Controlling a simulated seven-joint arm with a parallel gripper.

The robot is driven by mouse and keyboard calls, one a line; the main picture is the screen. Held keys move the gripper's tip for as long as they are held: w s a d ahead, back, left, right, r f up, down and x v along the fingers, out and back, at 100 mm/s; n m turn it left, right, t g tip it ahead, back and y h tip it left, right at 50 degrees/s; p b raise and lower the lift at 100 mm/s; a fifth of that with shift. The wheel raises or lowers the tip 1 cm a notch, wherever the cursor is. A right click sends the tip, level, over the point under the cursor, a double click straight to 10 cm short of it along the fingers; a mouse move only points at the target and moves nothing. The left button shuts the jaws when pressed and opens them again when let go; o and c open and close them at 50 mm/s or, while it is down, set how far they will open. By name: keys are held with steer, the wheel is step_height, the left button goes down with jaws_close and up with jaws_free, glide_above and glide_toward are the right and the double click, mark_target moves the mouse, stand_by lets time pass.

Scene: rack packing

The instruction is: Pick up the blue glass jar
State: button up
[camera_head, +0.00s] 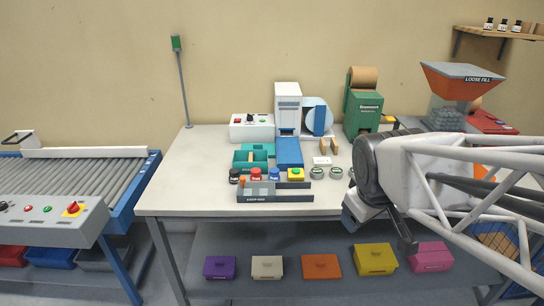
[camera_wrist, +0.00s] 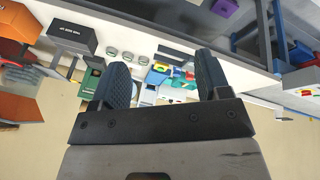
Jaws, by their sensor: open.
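A small blue jar (camera_head: 274,174) stands on the white table in the head view, in a row of jars. A red jar (camera_head: 256,174) is to its left and a yellow-topped jar (camera_head: 296,174) to its right. A low grey rack (camera_head: 268,198) lies directly in front of the row. My gripper (camera_head: 382,228) is open and empty, over the table's front right part, well to the right of the blue jar. In the wrist view, my gripper's two dark fingers (camera_wrist: 160,60) stand apart, with small coloured items far beyond them; I cannot single out the blue jar there.
A black-topped jar (camera_head: 234,176) and two pale-lidded jars (camera_head: 316,173) also stand in the row. A teal tray (camera_head: 243,165) and a blue-and-white machine (camera_head: 289,120) are behind. A roller conveyor (camera_head: 85,175) is left. The table's left part is clear.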

steer(key=w+a+f+n+t, duration=0.2)
steer(key=w+f+n+t, duration=0.1)
steer(key=w+n, duration=0.75)
steer(key=w+a+f+n+t, duration=0.2)
steer(key=w+n, duration=0.5)
steer(key=w, duration=0.7)
steer(key=n+t+y, duration=0.3)
steer(key=n+y, duration=0.3)
steer(key=n, duration=1.2)
glide_toward(274, 170)
steer(key=shift+w+f+m, duration=0.15)
steer(key=shift+w+m, duration=0.1)
steer(key=shift+w, duration=0.2)
steer(key=shift+w+a, duration=0.1)
steer(key=shift+w, duration=0.05)
steer(key=shift+x, duration=1.2)
steer(key=shift+f, duration=0.1)
steer(key=shift+x, duration=2.55)
